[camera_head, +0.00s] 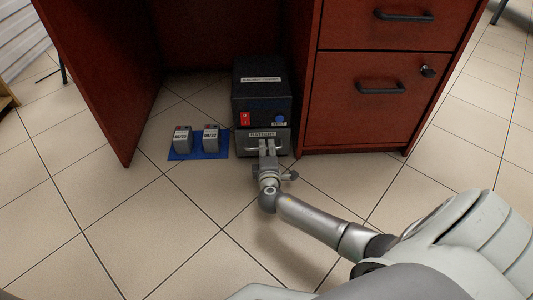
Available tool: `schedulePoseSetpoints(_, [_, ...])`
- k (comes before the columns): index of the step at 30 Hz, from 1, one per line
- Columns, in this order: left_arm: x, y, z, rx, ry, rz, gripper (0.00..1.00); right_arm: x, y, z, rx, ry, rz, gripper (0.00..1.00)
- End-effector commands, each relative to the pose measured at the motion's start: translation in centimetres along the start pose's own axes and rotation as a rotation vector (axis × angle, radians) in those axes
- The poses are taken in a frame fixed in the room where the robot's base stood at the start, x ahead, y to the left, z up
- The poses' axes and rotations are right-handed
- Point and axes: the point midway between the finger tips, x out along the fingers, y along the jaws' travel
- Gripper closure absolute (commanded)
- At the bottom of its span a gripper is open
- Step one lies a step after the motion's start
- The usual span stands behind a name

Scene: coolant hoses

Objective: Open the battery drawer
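The battery drawer (281,136) is the grey lower front, labelled "BATTERY", of a black power unit (262,95) standing on the floor under the desk. It looks closed, flush under the black housing. A light bar handle (251,149) runs across its front. My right gripper (267,148) is at the middle of this handle, its two fingers close together and covering part of it. Whether they are clamped on the bar is too small to tell. My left gripper is not in view.
Two grey batteries, the left (182,138) and the right (211,136), stand on a blue mat (198,154) left of the unit. A red-brown cabinet (365,125) with black handles stands close on the right. A desk side panel (100,90) is at left. The tiled floor in front is clear.

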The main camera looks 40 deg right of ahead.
Motion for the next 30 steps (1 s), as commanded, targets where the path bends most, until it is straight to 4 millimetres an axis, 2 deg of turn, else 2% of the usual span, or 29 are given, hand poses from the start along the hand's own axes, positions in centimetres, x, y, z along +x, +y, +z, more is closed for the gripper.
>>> schedulePoseSetpoints(1, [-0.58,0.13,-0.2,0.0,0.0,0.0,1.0,0.61,-0.22,-0.03,0.001,0.0,0.001,0.68])
schedulePoseSetpoints(6, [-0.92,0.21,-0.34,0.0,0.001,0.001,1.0,1.48,-0.03,-0.03,0.001,0.0,0.0,0.68])
schedulePoseSetpoints(15, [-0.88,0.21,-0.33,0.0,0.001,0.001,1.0,1.58,0.06,-0.02,0.001,0.0,-0.001,0.68])
schedulePoseSetpoints(23, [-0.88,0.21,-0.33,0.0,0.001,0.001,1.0,1.56,0.04,-0.03,0.001,0.0,-0.001,1.0])
schedulePoseSetpoints(30, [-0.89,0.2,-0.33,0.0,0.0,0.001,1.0,1.55,0.01,-0.03,0.001,0.0,-0.001,1.0])
